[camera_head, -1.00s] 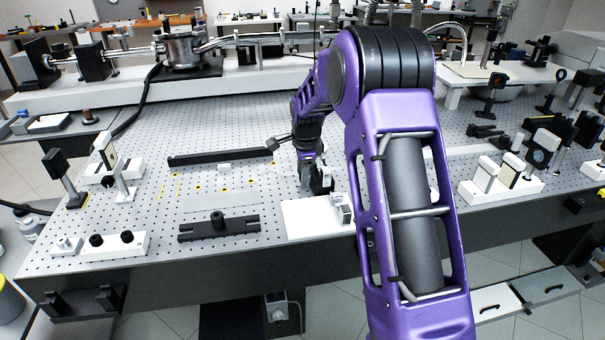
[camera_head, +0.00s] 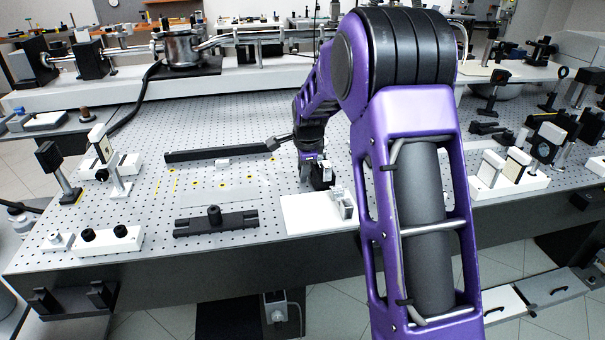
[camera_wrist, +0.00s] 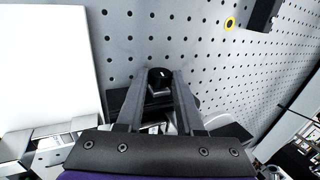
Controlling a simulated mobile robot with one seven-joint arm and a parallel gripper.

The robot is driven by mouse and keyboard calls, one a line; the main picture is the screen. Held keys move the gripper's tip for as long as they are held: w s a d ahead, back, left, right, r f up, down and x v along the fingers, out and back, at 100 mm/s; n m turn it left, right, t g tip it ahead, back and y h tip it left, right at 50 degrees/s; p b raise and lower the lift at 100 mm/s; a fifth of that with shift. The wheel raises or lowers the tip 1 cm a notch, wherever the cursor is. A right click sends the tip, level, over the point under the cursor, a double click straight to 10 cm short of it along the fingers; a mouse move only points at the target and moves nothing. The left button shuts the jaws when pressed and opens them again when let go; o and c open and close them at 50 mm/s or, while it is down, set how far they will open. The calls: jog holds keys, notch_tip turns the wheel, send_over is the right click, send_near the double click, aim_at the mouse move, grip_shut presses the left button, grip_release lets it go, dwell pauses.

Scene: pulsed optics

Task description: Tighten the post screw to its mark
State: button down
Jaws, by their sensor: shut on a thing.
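My gripper (camera_wrist: 160,78) is in the wrist view with its two grey fingers on either side of a dark round knob with a small white mark on top, which I take to be the post screw (camera_wrist: 160,73). The fingers are shut on it. Below the knob is a dark body, mostly hidden between the fingers. In the head view my gripper (camera_head: 310,163) points down at a small black mount (camera_head: 322,182) on the perforated table. The screw is too small to make out there, and I cannot tell where its target mark lies.
A white plate (camera_head: 310,217) lies in front of my gripper, with a small metal-and-white block (camera_head: 346,205) at its right. A long black bar (camera_head: 218,155) lies left of the gripper. A black rail with a knob (camera_head: 215,226) stands nearer the front edge. Yellow-ringed holes lie between them.

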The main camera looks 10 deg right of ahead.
jog(key=c, duration=0.5)
grip_release()
jog(key=shift+c, duration=0.2)
jog(key=shift+r, duration=0.1)
jog(key=p+v, duration=0.1)
jog(key=v, duration=1.6)
jog(key=shift+p, duration=0.3)
jog(key=shift+r, duration=0.15)
